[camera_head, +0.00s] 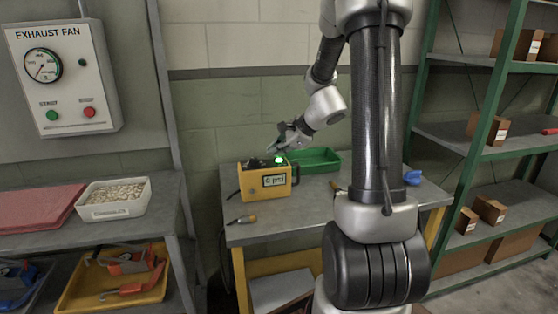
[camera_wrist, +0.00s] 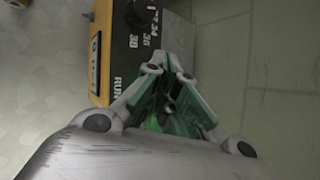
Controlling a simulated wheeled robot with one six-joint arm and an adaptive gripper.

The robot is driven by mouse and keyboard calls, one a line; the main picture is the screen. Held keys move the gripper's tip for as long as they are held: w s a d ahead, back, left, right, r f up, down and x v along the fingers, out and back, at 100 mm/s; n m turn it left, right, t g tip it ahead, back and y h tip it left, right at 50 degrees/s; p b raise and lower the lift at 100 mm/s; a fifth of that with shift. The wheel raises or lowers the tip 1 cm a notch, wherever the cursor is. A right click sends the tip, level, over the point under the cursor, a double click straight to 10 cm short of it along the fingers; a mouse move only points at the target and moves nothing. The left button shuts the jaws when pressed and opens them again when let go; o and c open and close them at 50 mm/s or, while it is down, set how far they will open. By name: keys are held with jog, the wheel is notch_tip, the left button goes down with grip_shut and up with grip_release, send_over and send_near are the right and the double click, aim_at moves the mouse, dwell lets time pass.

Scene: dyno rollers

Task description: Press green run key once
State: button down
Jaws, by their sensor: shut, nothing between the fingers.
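A yellow box with a black top (camera_head: 265,180) stands on the grey table, with a small lit display on its front. A bright green key (camera_head: 280,160) glows on its top, at the right end. My gripper (camera_head: 275,148) is shut and empty, its tips just above the box top beside the green key. In the wrist view the box (camera_wrist: 104,50) shows a dial with numbers and the letters RUN. My gripper's fingertips (camera_wrist: 165,65) lie close to the box's edge there. The key itself is hidden behind my fingers in that view; I cannot tell whether they touch it.
A blue object (camera_head: 412,177) is at the table's right. An exhaust fan panel (camera_head: 62,80) with its own green and red buttons is at left.

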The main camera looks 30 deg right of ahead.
aim_at(277, 160)
jog(key=shift+r, duration=0.4)
jog(key=shift+r, duration=2.5)
